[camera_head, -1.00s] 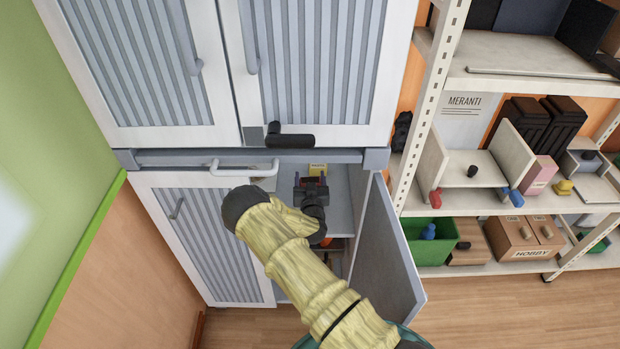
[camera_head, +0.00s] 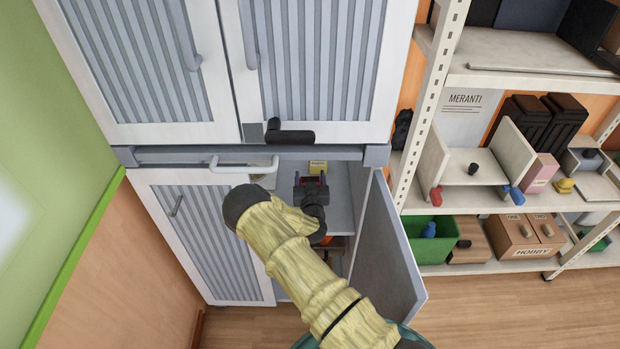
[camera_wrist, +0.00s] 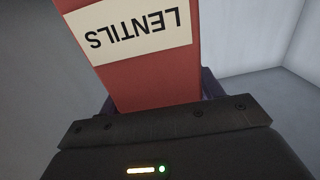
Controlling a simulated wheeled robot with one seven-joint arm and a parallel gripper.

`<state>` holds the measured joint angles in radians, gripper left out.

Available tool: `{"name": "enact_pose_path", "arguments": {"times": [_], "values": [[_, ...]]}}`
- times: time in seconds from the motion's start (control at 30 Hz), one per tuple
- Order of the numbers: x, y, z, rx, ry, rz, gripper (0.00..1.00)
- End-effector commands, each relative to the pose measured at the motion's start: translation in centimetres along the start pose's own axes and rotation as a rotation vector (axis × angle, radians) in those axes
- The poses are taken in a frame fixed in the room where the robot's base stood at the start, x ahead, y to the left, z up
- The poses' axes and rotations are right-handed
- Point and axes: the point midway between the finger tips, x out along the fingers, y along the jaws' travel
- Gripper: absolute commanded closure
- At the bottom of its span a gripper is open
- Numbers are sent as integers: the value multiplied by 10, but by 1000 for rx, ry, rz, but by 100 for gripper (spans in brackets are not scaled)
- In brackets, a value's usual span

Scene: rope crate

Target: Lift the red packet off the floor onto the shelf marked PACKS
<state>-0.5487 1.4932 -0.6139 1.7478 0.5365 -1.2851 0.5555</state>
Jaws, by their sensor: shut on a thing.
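The red packet (camera_wrist: 157,82), with a cream label reading LENTILS upside down, fills the upper middle of the wrist view. My gripper (camera_head: 312,180) is shut on it; the fingers are mostly hidden behind the packet in the wrist view. In the head view my gripper is inside the open right side of the lower cabinet, above a grey shelf (camera_head: 341,205). Only a small dark-red part of the packet shows there. A yellow thing with small dark print (camera_head: 318,166) is just behind my gripper. I cannot read a PACKS mark. Whether the packet touches the shelf cannot be told.
The open grey cabinet door (camera_head: 386,250) stands close to the right of my arm. A white bar handle (camera_head: 243,166) juts out at the upper left of the opening. An orange thing (camera_head: 327,240) shows below the shelf. A loaded rack (camera_head: 480,268) stands at right.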

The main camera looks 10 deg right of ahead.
Motion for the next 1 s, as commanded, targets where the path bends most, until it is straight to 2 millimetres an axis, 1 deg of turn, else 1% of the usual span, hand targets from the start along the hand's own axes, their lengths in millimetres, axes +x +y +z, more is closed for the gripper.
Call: {"name": "enact_pose_path", "arguments": {"times": [0.2,0.23,0.33,0.37,0.8,0.93,1.0], "values": [[0,0,2,1,2,0,82],[0,0,2,1,2,0,33],[0,0,2,0,2,0,13],[0,0,2,0,2,0,9],[-1,0,3,0,-1,0,9],[-6,0,3,1,-1,1,9],[-13,0,4,0,-2,2,9]]}}
